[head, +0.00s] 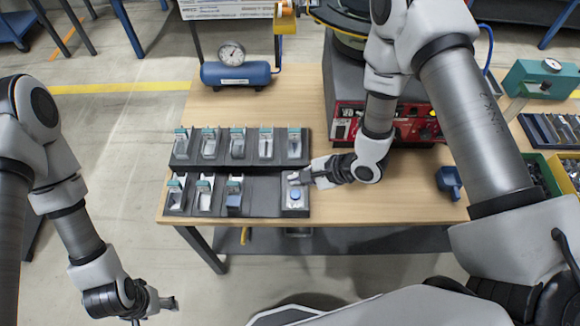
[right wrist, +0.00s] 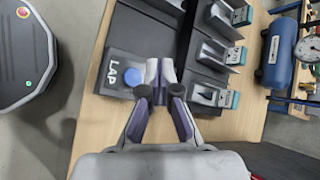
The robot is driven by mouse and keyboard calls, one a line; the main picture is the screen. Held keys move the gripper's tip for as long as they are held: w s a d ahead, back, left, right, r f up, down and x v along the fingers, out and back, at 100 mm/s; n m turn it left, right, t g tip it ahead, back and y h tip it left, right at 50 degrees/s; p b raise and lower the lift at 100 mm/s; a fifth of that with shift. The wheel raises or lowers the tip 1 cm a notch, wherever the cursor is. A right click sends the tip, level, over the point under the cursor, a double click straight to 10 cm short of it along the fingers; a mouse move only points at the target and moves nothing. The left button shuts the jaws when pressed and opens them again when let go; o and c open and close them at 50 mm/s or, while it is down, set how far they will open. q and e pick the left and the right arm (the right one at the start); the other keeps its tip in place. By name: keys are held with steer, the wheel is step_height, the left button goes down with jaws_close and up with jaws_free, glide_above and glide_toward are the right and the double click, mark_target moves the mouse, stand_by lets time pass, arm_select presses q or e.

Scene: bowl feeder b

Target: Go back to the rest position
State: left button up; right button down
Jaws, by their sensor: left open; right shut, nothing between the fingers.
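My right gripper (head: 300,178) is shut and empty. It hangs over the near right end of the front dark rack, just behind a grey panel with a blue round button (head: 296,196). The right wrist view shows its closed fingertips (right wrist: 160,72) beside the blue button (right wrist: 132,77), on a panel marked "LAP" (right wrist: 113,74). I cannot tell whether the fingertips touch the panel. My left gripper (head: 168,303) is open and empty, low at the bottom left, off the table and over the floor.
The wooden table (head: 390,205) carries two dark racks with several small teal-topped holders (head: 237,140). A blue tank with a gauge (head: 236,74) stands behind them. A red control box (head: 420,122) and a blue object (head: 449,181) lie right. Table is bare in front of my right forearm.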

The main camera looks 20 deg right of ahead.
steer(key=s+d+f+n+g+h+b, duration=0.2)
steer(key=s+d+f+n, duration=0.3)
steer(key=s, duration=0.5)
steer(key=s+d+f+n+g+h+b, duration=0.3)
steer(key=s+d+f+n+h, duration=0.2)
steer(key=s+f+n, duration=0.3)
steer(key=shift+s+d+f+n+h+b, duration=0.35)
steer(key=shift+s+d+n, duration=0.2)
steer(key=shift+s+n, duration=0.65)
steer(key=shift+r, duration=0.1)
stand_by(2.6)
